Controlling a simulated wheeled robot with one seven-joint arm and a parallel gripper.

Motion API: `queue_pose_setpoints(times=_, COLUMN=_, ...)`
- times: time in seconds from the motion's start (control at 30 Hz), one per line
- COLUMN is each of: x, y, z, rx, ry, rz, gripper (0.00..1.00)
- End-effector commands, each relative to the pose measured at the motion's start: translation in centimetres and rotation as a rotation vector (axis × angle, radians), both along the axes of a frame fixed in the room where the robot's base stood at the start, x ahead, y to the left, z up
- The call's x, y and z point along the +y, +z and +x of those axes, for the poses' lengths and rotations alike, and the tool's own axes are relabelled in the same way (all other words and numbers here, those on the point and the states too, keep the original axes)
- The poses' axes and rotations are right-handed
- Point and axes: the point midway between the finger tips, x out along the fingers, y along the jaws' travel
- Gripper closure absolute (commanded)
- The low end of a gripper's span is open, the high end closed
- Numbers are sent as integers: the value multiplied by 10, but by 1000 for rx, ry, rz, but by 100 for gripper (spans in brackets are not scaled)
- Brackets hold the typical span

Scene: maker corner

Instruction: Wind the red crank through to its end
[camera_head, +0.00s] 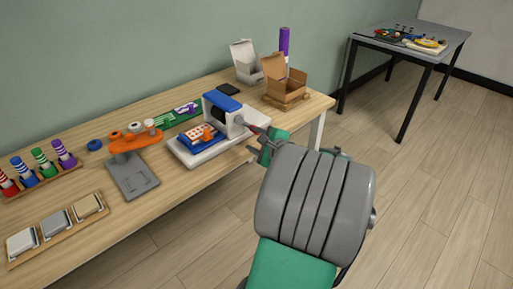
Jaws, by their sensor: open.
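A white machine (209,143) with a blue top (221,100) stands on the wooden workbench, with an orange and white piece on a blue block (198,137) on its base. A small red part, likely the red crank (254,128), shows at the machine's right side, close to my gripper. My gripper (256,143) is open at the bench's front edge, just right of the machine. My large grey arm link and green segments fill the foreground. I cannot tell whether the fingers touch the crank; it is tiny and partly hidden here.
An open cardboard box (284,84) and a white box (245,62) stand behind the machine. An orange stand on a grey plate (132,175), striped pegs and a tray (57,230) are to the left. A grey side table (411,40) stands far right; the floor between is clear.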

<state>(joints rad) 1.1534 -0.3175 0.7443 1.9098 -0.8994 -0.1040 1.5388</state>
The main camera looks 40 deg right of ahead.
Motion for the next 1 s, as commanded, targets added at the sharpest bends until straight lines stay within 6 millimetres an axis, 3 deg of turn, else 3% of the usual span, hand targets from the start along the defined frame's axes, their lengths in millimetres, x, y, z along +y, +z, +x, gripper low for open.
queue_pose_setpoints(times=0.03, x=-19, y=-8, z=-9, rx=-52, ry=-63, rz=59, gripper=55)
queue_pose_setpoints(times=0.13, x=-35, y=-3, z=-15, rx=-114, ry=-119, rz=126, gripper=55)
queue_pose_setpoints(times=0.6, x=-51, y=-20, z=53, rx=-118, ry=-120, rz=131, gripper=55)
queue_pose_setpoints(times=0.87, x=-52, y=-21, z=56, rx=-117, ry=-122, rz=131, gripper=55)
queue_pose_setpoints(times=1.0, x=-52, y=-21, z=56, rx=-117, ry=-121, rz=130, gripper=65)
